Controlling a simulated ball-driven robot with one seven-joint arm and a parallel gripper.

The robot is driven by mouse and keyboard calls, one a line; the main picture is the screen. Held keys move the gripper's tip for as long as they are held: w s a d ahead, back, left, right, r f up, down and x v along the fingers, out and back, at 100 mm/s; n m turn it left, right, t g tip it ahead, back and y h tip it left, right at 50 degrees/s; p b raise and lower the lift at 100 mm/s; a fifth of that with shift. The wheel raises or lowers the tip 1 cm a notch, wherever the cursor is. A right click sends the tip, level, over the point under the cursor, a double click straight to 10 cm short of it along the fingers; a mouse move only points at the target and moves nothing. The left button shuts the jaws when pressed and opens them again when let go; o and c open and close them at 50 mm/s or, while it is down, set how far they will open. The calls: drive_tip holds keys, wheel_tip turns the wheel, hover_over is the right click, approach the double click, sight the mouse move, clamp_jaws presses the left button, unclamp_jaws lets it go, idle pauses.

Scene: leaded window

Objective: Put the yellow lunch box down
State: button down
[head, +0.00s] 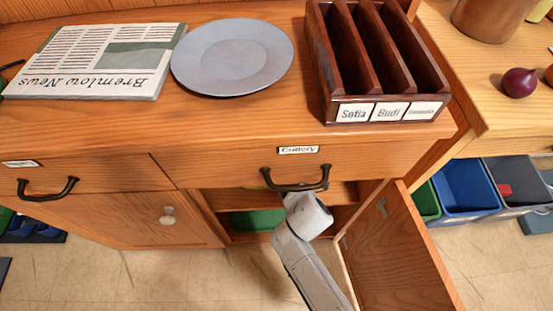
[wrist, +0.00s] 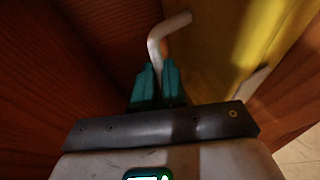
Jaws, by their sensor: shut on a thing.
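The yellow lunch box (wrist: 215,60) fills the upper right of the wrist view, close to my gripper, partly in shadow. A pale bent bar (wrist: 157,42), which looks like its handle, runs down between my fingertips. My gripper (wrist: 158,80), with teal fingers, is shut on this bar. Where the bar joins the box is not clear. In the head view my arm reaches into the open cupboard under the Cutlery drawer, and both gripper and lunch box are hidden there. I cannot see whether the box rests on anything.
The open cupboard door (head: 400,250) stands right of my arm. A green thing (head: 257,220) is inside the cupboard at left. The Cutlery drawer handle (head: 296,182) juts out above my arm. A plate (head: 232,57), newspaper (head: 95,60) and letter rack (head: 330,75) occupy the top.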

drive_tip(key=shift+r, duration=0.1)
drive_tip(key=c, duration=1.2)
unclamp_jaws()
drive_tip(key=p+v, duration=0.3)
drive_tip(key=v, duration=0.9)
drive_tip(key=shift+d+r, duration=0.1)
